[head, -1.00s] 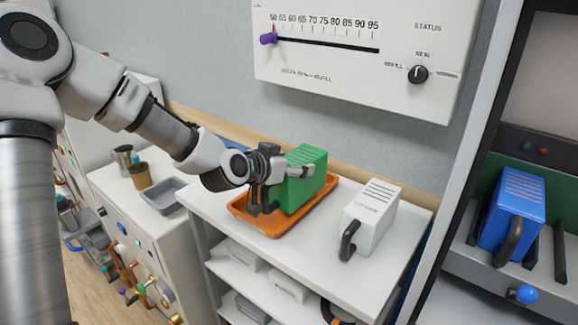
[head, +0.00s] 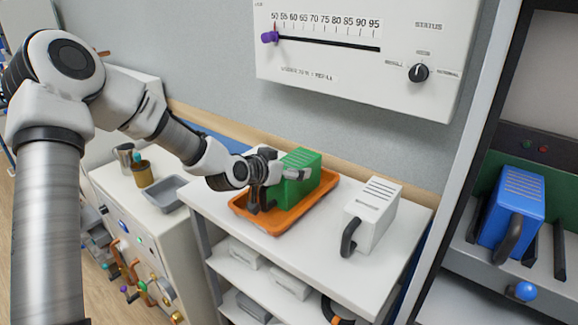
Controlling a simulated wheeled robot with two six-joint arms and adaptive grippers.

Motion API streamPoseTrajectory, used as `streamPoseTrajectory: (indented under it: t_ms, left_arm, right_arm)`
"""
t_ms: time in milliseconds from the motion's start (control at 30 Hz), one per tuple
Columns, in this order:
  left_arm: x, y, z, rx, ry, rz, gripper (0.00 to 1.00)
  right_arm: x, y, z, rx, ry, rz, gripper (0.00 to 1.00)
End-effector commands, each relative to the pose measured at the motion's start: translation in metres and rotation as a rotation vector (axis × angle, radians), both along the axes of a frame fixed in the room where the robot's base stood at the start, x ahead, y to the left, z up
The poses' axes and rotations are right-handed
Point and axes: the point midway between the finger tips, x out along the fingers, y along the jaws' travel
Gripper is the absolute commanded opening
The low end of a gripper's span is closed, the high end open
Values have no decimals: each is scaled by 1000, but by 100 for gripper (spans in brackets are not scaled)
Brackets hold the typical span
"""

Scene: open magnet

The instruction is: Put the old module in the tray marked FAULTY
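A green module (head: 302,187) with a slotted top is upright at the orange tray (head: 325,202) on the white shelf unit. My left gripper (head: 280,178) is at its left, handle side and appears shut on it; the fingers partly hide the handle. The module's base is low in the tray, but I cannot tell whether it touches the tray floor. No marking is readable on the tray. A white module (head: 373,212) with a black handle stands to the right on the same top. A blue module (head: 511,215) sits in the bay at the far right. My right gripper is not in view.
A grey tray (head: 166,194), a tan cup (head: 142,174) and a metal mug stand on the cabinet at the left. A wall panel (head: 350,75) with a slider scale and knob hangs above.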

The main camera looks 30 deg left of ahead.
Motion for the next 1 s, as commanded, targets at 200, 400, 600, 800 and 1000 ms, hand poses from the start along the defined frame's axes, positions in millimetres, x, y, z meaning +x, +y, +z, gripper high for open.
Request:
streamPoseTrajectory:
  t_ms: [200, 400, 600, 800, 1000]
  left_arm:
    - [0, 0, 0, 0, 0, 0, 100]
    - [-5, 1, 8, -3, -2, 2, 100]
    - [-45, 4, 29, -13, -4, 5, 100]
    - [-83, 6, 46, -17, -3, 4, 100]
    - [-102, 10, 53, -14, -5, 10, 100]
  right_arm:
    - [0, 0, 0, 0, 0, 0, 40]
    - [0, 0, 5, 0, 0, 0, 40]
    - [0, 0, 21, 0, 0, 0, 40]
    - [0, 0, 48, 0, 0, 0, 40]
    - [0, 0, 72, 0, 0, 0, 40]
